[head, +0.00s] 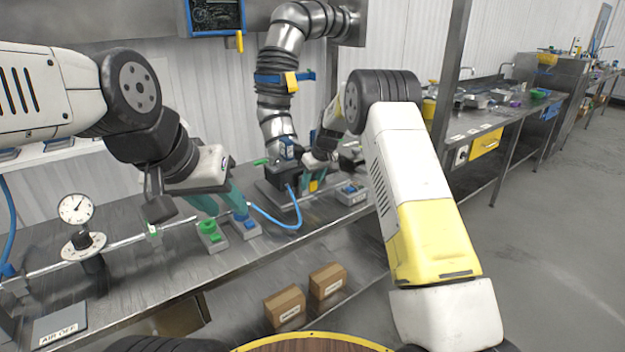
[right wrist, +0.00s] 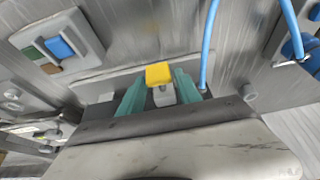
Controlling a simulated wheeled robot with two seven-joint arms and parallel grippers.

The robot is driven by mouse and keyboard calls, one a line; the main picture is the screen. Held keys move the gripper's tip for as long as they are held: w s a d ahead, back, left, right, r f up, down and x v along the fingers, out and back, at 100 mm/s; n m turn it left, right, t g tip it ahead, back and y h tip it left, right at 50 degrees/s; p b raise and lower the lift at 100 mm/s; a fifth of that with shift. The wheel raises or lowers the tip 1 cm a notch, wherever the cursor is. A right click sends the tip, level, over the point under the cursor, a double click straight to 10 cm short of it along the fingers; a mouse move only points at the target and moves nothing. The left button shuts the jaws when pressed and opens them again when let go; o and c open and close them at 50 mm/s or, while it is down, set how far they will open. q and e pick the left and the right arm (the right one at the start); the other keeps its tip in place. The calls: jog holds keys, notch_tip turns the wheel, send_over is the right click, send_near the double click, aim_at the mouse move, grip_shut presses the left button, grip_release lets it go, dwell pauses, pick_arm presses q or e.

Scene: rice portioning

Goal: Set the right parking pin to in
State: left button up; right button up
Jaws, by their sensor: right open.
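A yellow knob on a short grey stem (right wrist: 158,74), which looks like the parking pin, stands between the teal fingers of my right gripper (right wrist: 160,88). The fingers are apart on either side of it; whether they touch it I cannot tell. In the head view the yellow knob (head: 314,185) shows small beside a dark block under the metal duct. My right gripper (head: 315,179) is there, partly hidden by its own arm. My left gripper (head: 226,211) has its teal fingers spread, close above a green button (head: 207,226) and a blue button (head: 241,217) on the bench.
A blue hose (head: 285,224) loops along the bench and rises close to the right gripper (right wrist: 212,40). A grey switch box (head: 351,193) stands just right. A pressure gauge (head: 76,208) stands at the left. Cardboard boxes (head: 285,304) lie on the lower shelf.

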jog(key=shift+o, duration=0.6)
jog(key=v, duration=0.7)
jog(key=shift+r, duration=0.35)
jog(key=shift+s, duration=0.1)
